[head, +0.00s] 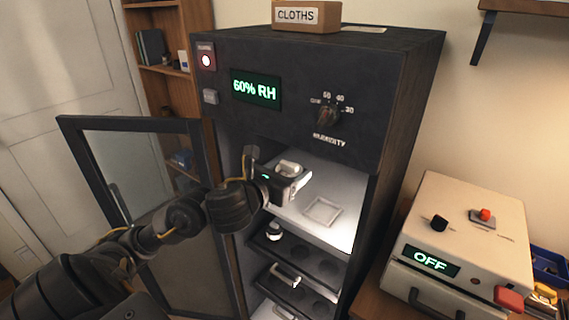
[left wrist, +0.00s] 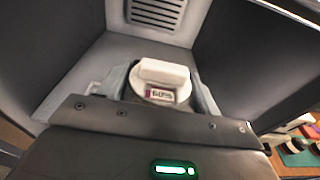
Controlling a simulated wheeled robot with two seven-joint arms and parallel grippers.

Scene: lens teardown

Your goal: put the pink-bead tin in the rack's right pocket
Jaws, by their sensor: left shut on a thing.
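My left gripper (head: 287,183) is inside the upper bay of the dark cabinet, shut on a small round white tin (head: 289,167). In the left wrist view the tin (left wrist: 163,73) sits between the two fingers, with a pale block-like top and a small label reading about 60% with a pinkish-purple patch. I cannot make out beads. Below the bay, a dark rack (head: 300,255) has round pockets; a white-topped item (head: 273,231) stands at its left, and the pockets to the right look empty. My right gripper is out of view.
The glass cabinet door (head: 150,180) stands open at the left. The white upper shelf (head: 340,185) bears a square outline (head: 322,210). A lower pull-out (head: 290,280) has a pale handle. A cream box reading OFF (head: 465,235) stands at the right.

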